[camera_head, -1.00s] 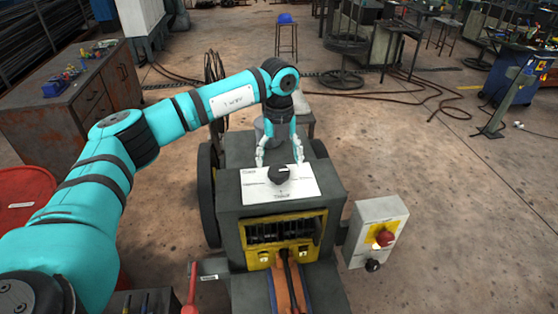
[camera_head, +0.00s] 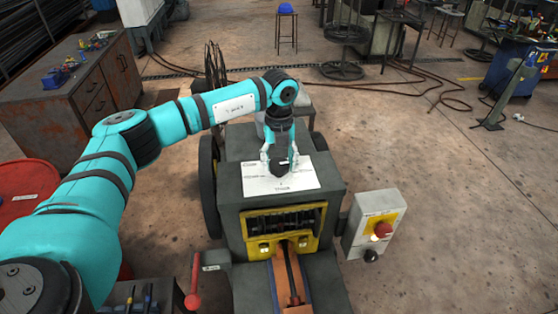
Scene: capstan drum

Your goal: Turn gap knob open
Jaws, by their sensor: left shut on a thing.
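The gap knob (camera_head: 280,169) is a dark knob on a white label plate (camera_head: 305,180) on top of the grey machine. My left gripper (camera_head: 279,168) comes down over the plate from above, its fingers shut around the knob. The fingers hide much of the knob, so I cannot tell which way its pointer faces. The lettering on the plate is too small to read surely. My right gripper is not in the picture.
A grey control box (camera_head: 374,224) with a red button on yellow stands right of the machine. A red-knobbed lever (camera_head: 193,300) is at its front left. Yellow-framed rollers (camera_head: 284,229) are at the front. A workbench (camera_head: 75,100) stands at left.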

